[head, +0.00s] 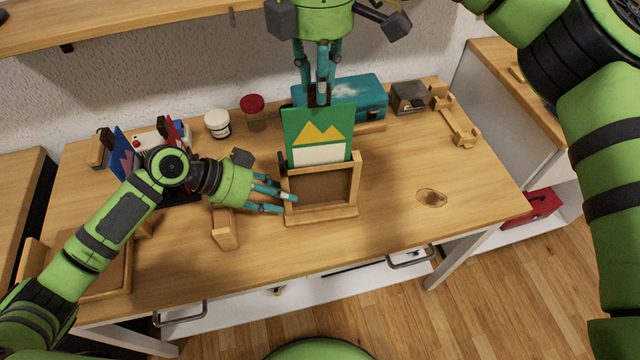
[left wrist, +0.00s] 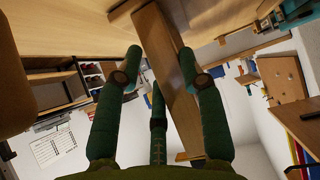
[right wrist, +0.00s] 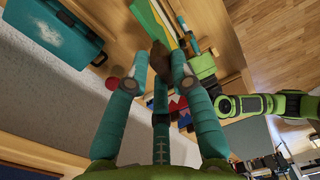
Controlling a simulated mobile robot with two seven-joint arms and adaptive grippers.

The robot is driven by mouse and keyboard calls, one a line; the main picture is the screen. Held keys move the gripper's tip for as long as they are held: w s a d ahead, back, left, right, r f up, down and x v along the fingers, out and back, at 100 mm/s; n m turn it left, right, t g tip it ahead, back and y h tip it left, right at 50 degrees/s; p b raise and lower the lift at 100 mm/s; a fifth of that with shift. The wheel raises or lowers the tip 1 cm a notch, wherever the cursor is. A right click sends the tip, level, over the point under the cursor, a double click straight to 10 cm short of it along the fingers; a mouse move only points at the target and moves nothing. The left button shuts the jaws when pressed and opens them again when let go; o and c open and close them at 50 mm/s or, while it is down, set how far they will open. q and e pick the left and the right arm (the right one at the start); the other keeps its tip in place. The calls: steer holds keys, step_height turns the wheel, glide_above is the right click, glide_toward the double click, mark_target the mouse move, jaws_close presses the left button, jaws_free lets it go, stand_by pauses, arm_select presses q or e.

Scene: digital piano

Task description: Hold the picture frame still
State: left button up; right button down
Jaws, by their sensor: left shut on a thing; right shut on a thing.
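The wooden picture frame (head: 322,212) stands upright on the workbench, on a wider base. A green card (head: 306,126) with yellow peaks and a white lower part stands at its top opening, partly inside it. My left gripper (head: 290,198) is shut on the frame's left side. In the left wrist view, its fingers (left wrist: 165,75) straddle a wooden bar of the frame (left wrist: 165,50). My right gripper (head: 321,98) comes down from above and is shut at the card's top edge. In the right wrist view its fingers (right wrist: 163,75) meet at a dark brown piece; the card (right wrist: 155,25) shows beyond.
A teal box (head: 358,98) stands behind the card. A red-lidded jar (head: 253,112) and a white jar (head: 217,124) stand at the back. A small wooden block (head: 224,230) is left of the frame. The bench right of the frame is mostly clear.

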arm_select(q)
steer(key=shift+s+f, duration=0.1)
arm_select(e)
steer(key=shift+r, duration=1.35)
steer(key=shift+w+r, duration=0.1)
steer(key=shift+r, duration=2.3)
arm_select(q)
steer(key=o, duration=1.1)
steer(key=shift+a+r+p, duration=0.35)
steer(key=shift+a+r, duration=0.15)
steer(key=shift+r, duration=0.05)
arm_select(e)
steer(key=shift+r, duration=0.35)
arm_select(q)
steer(key=p+v, duration=0.1)
steer(key=v, duration=0.3)
steer(key=shift+a+r+p, duration=0.2)
steer(key=shift+a+p, duration=0.05)
steer(key=shift+p, duration=0.1)
arm_select(e)
steer(key=shift+r, duration=0.85)
